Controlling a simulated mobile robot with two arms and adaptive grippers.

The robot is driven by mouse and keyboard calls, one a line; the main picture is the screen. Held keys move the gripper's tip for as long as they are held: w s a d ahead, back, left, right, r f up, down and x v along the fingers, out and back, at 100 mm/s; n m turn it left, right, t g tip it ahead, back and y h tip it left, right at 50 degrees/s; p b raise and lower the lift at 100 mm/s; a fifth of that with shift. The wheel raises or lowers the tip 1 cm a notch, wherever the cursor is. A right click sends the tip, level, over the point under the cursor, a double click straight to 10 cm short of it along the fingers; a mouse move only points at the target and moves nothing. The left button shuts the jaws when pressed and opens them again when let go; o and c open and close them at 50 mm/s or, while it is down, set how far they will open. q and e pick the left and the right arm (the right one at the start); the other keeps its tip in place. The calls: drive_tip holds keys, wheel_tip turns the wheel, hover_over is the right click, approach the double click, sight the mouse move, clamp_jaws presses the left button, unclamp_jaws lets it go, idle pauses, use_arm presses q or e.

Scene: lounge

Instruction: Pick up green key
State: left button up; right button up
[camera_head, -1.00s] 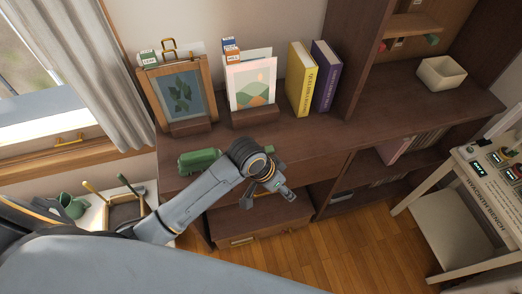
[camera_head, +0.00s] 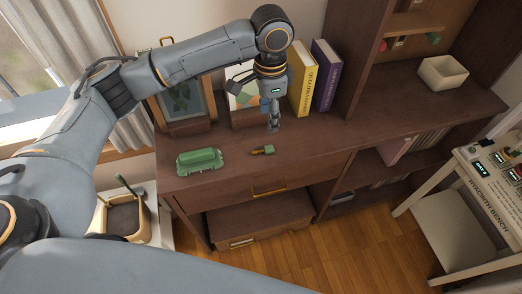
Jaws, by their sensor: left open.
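A small green and brass piece, which looks like the green key (camera_head: 262,150), lies on the dark wooden desk top (camera_head: 330,140) near its front edge. My left gripper (camera_head: 273,127) points down above the desk, just behind the key and slightly to its right. It is open and looks empty, apart from the key. My left arm reaches in from the left and arches over the desk. My right gripper is not in view.
A green case (camera_head: 199,160) lies left of the key. Behind stand a framed leaf picture (camera_head: 182,100), a second picture partly hidden by my arm, and yellow (camera_head: 302,80) and purple (camera_head: 325,75) books. The desk's middle right is clear.

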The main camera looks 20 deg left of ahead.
use_arm(q)
hover_over(268, 148)
drive_tip(key=f, duration=0.8)
drive_tip(key=shift+s+f, duration=0.15)
drive_tip(key=shift+s, duration=0.15)
drive_tip(key=shift+w+f+p, duration=0.15)
drive_tip(key=shift+f+p, duration=0.2)
drive_tip(key=shift+f, duration=1)
drive_tip(key=shift+w+f+p, duration=0.15)
drive_tip(key=shift+f+p, duration=0.15)
drive_tip(key=shift+f, duration=1)
clamp_jaws()
drive_tip(key=shift+r, duration=0.15)
drive_tip(key=shift+r, duration=0.3)
wheel_tip(268, 148, up, 2)
drive_tip(key=shift+r+b, duration=0.1)
drive_tip(key=shift+b, duration=0.4)
drive_tip(key=s+a+r+n, duration=0.2)
drive_tip(key=s+r+n, duration=0.3)
drive_tip(key=s, duration=0.2)
drive_tip(key=s+a+r+n, duration=0.3)
drive_tip(key=s+r+n, duration=0.2)
drive_tip(key=s+n, duration=0.1)
drive_tip(key=shift+s+r+b, duration=0.3)
drive_tip(key=shift+s+r, duration=0.1)
drive_tip(key=shift+s, duration=0.4)
